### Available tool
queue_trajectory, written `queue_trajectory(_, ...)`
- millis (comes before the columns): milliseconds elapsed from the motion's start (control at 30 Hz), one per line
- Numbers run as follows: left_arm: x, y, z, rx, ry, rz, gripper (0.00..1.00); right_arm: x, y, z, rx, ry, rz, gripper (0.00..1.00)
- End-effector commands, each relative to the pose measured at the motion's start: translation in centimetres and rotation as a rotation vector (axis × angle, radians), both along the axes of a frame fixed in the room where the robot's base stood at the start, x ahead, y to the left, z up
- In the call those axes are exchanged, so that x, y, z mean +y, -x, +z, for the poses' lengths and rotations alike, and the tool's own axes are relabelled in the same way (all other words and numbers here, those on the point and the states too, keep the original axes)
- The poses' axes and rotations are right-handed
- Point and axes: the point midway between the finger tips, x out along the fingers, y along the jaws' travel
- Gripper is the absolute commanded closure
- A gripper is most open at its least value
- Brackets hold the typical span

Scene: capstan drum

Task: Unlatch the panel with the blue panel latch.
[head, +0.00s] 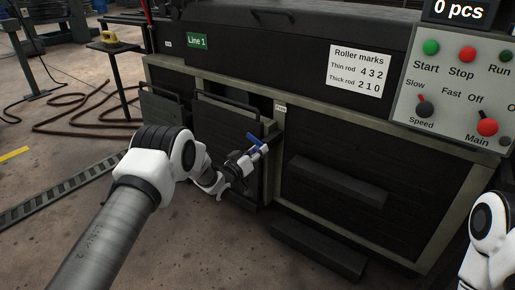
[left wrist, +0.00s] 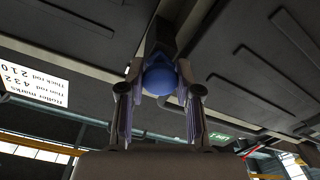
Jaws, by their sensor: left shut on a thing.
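The blue panel latch (head: 257,143) sits at the right edge of a dark panel (head: 217,128) on the machine's front. My left gripper (head: 250,154) is at the latch, its arm coming in from the left. In the left wrist view the latch's round blue end (left wrist: 159,80) lies between the two fingers of my left gripper (left wrist: 160,100), which are shut on it. The fingers hide part of the latch, so its exact angle is hard to tell. My right arm shows at the right edge, but its gripper is out of view.
A control box (head: 455,100) with buttons and knobs stands at the upper right. A "Roller marks" sign (head: 359,71) is on the machine's dark top. A dark step (head: 317,249) juts out low on the right. The floor in front is clear.

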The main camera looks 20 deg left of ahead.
Motion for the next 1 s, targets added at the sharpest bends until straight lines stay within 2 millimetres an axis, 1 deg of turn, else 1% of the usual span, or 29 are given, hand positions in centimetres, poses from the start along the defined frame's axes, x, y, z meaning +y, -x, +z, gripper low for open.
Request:
queue_trajectory(33, 0.0, 0.0, 0.3, -0.012, -0.038, 0.0, 1.0, 0.0, 0.0, 0.6, 0.001, 0.0, 0.001, 0.6)
queue_trajectory(300, 0.0, 0.0, 0.3, -0.101, -0.279, 0.0, 1.0, 0.0, 0.1, 1.9, 0.003, 0.0, 0.004, 0.6)
queue_trajectory(1000, -0.1, 0.0, 0.1, -0.325, -0.896, 0.0, 1.0, 0.1, 0.2, 4.3, 0.006, -0.001, 0.009, 0.6)
